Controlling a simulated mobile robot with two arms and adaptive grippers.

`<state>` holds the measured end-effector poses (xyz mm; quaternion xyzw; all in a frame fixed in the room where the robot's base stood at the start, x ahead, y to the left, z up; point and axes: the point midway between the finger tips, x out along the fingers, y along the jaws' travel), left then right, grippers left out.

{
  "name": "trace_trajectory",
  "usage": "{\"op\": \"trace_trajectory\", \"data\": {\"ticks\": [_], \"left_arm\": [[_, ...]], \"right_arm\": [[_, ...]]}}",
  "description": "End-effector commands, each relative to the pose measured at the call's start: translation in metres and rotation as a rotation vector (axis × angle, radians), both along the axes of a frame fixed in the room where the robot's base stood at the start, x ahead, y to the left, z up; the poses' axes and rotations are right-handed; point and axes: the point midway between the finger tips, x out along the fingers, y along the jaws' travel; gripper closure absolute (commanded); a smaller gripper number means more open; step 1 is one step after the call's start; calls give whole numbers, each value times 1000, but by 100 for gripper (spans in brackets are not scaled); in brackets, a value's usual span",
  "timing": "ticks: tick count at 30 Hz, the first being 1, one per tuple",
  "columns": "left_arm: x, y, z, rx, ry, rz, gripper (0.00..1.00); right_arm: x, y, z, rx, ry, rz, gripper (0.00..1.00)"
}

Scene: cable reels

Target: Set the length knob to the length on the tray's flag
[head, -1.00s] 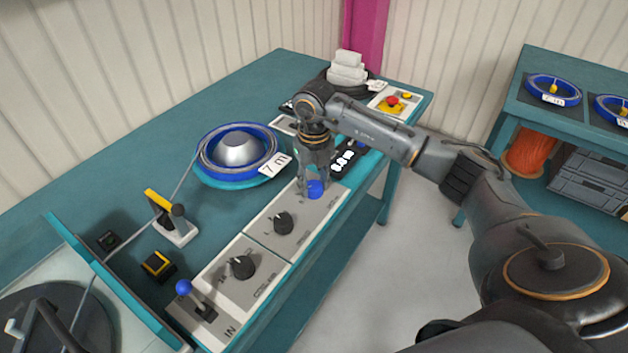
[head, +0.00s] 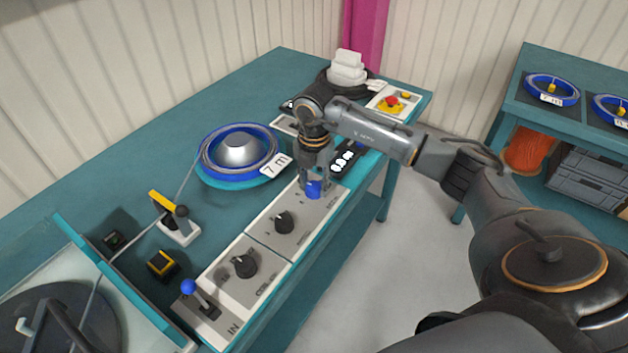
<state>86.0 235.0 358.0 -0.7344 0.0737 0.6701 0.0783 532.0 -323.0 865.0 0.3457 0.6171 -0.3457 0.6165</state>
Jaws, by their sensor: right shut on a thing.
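A blue knob (head: 314,191) stands on the far part of the grey control panel (head: 328,206). My right gripper (head: 314,180) reaches down onto it from above, shut on it. The fingers hide part of the knob, and its scale is too small to read. The blue tray (head: 250,183) with a blue ring and a silver dome stands left of the gripper. Its white flag (head: 275,165) reads "7 m". My left gripper is not in view.
Two black knobs (head: 284,222) (head: 244,266) and a blue-tipped lever (head: 189,287) sit nearer on the panel. A second table (head: 510,108) with reels stands at right.

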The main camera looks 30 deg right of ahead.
Motion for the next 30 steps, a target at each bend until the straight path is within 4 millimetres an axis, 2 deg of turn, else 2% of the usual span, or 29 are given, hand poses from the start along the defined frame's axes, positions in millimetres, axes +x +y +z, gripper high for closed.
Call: {"op": "trace_trajectory", "data": {"ticks": [9, 26, 27, 30], "left_arm": [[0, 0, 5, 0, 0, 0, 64], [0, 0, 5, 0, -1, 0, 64], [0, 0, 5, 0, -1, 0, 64], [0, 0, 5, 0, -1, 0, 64]], "right_arm": [[1, -1, 1, -1, -2, -130, 94], [1, -1, 1, -2, -3, -159, 94], [1, -1, 1, -2, -3, -159, 58], [1, -1, 1, -2, -3, -158, 39]]}}
